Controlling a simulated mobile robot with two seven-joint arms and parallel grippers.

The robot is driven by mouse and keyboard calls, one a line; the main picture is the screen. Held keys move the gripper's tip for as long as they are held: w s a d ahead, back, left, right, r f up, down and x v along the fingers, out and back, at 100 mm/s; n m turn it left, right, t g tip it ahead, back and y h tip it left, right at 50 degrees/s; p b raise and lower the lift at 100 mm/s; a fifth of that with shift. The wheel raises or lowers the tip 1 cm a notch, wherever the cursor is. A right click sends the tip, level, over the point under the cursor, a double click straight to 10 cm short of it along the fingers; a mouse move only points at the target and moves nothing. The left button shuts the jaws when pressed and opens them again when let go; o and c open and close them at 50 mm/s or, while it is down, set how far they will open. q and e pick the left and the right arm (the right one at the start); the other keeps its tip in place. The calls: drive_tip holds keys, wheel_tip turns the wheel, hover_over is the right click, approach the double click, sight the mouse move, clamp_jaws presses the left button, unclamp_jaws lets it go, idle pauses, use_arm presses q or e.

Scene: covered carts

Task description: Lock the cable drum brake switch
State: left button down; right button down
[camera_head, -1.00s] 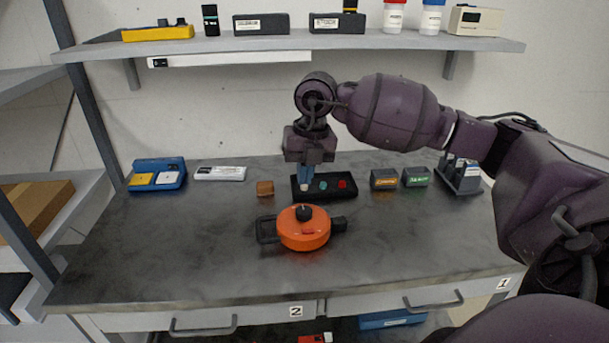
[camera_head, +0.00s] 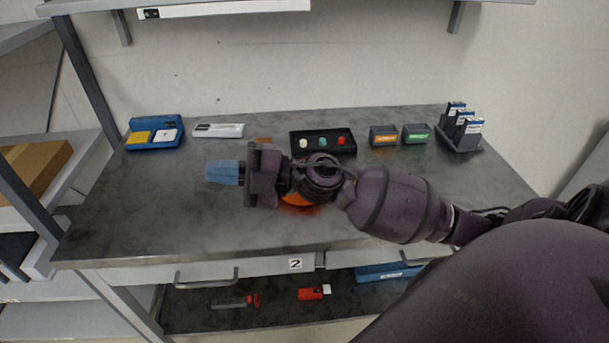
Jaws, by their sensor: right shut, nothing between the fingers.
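The orange cable drum (camera_head: 300,200) stands on the grey table, mostly hidden behind my right wrist and gripper. Only slivers of its orange body show. Its black knob and side parts are hidden, so the state of the brake switch cannot be seen. My right gripper (camera_head: 222,173) is above the table to the left of the drum, its blue fingers pointing left. The fingers are shut with nothing between them. My left gripper is not in view.
A black box with three coloured buttons (camera_head: 342,147) stands behind my wrist. A blue two-pad device (camera_head: 154,143) and a white device (camera_head: 218,130) are at back left. Two small boxes (camera_head: 383,139) and a card holder (camera_head: 461,138) are at back right. The table's left front is clear.

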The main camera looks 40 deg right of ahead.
drive_tip(key=s+d+f+m+t+h, duration=0.25)
drive_tip(key=d+f+m+h, duration=0.35)
drive_tip(key=m+h, duration=0.45)
drive_tip(key=s+d+f+m+t+h, duration=0.25)
drive_tip(key=d+f+m+h, duration=0.4)
drive_tip(key=m+h, duration=0.35)
drive_tip(key=s+f+m+g+y, duration=0.2)
drive_tip(key=s+f+m+g, duration=0.2)
drive_tip(key=s+f+g, duration=0.75)
wheel_tip(320, 180, down, 11)
drive_tip(key=s+t, duration=0.1)
drive_tip(key=t, duration=0.6)
drive_tip(key=shift+a+y, duration=0.4)
drive_tip(key=shift+y, duration=0.05)
drive_tip(key=shift+s+d+f, duration=0.1)
drive_tip(key=shift+s, duration=0.05)
